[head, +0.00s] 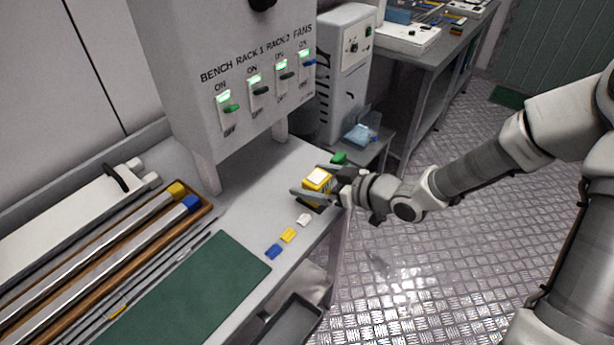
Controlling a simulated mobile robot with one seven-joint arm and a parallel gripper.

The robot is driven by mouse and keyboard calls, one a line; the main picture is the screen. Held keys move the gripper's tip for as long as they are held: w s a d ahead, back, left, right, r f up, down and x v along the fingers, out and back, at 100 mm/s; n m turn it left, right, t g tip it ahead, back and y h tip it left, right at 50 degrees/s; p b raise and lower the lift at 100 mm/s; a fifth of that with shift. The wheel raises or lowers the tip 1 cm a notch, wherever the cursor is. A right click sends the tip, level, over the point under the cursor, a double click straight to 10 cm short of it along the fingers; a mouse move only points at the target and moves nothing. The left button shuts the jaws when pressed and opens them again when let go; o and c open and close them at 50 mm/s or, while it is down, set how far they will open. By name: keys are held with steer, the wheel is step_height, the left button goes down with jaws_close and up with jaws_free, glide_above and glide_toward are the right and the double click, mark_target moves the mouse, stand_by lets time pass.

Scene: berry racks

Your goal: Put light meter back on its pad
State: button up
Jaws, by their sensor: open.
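A yellow block-shaped thing with a pale top, which looks like the light meter (317,180), stands near the right edge of the grey bench. My gripper (310,183) reaches in from the right. Its jaws are open, with one finger on the near side of the yellow thing and the other on the far side. I cannot tell whether the fingers touch it. A small dark patch (311,208) shows at its foot, perhaps the pad; most of it is hidden by the meter and the near finger.
White, yellow (288,235) and blue (273,251) tabs lie along the bench edge. A green mat (190,290) and a wooden tray (207,209) with metal bars lie left. The switch box (265,105) rises behind. A green item (338,158) sits just beyond my gripper. The floor right is clear.

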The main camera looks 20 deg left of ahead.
steer(key=p+v, duration=0.2)
steer(key=v, duration=0.8)
steer(key=shift+p, duration=0.35)
